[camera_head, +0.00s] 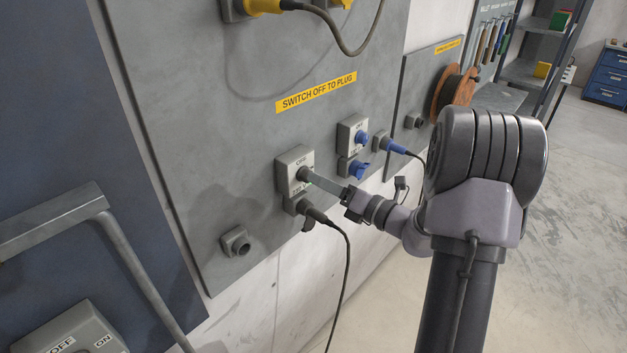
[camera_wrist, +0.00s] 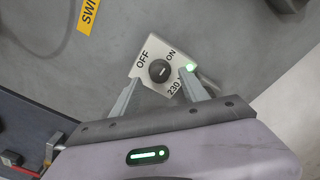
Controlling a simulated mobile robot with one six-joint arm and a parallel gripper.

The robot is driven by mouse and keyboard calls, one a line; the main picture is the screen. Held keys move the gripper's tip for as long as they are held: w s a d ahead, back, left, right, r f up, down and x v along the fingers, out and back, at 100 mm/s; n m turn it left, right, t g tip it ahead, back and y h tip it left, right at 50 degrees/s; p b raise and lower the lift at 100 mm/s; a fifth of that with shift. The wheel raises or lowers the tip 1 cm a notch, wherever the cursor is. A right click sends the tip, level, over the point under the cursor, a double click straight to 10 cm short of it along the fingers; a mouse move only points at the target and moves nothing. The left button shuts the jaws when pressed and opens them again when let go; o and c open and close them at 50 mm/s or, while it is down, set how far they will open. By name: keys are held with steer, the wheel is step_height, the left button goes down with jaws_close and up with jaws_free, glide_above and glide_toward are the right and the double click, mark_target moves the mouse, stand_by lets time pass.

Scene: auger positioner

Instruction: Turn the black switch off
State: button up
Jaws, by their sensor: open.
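The black switch (camera_wrist: 159,71) is a round dark knob on a light grey box, between the words OFF at upper left and ON at upper right. I cannot tell for sure which word its pale mark points at. A small green light glows beside the box's right corner. In the head view the switch box (camera_head: 292,161) is on the grey wall panel, with a black plug below it. My gripper (camera_wrist: 160,79) is open, with its two fingers on either side of the knob. In the head view my gripper (camera_head: 312,178) reaches the box from the right, partly covering the knob.
A blue switch box (camera_head: 351,128) and a blue plug (camera_head: 395,147) are just to the right. A black cable (camera_head: 346,260) hangs below my gripper. An empty grey socket (camera_head: 236,243) is at lower left. A yellow sign (camera_head: 316,92) is above.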

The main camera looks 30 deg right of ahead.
mark_target(306, 175)
steer(key=x, duration=0.3)
steer(key=shift+w+a, duration=0.1)
steer(key=shift+w, duration=0.05)
steer(key=shift+c, duration=0.2)
jaws_close()
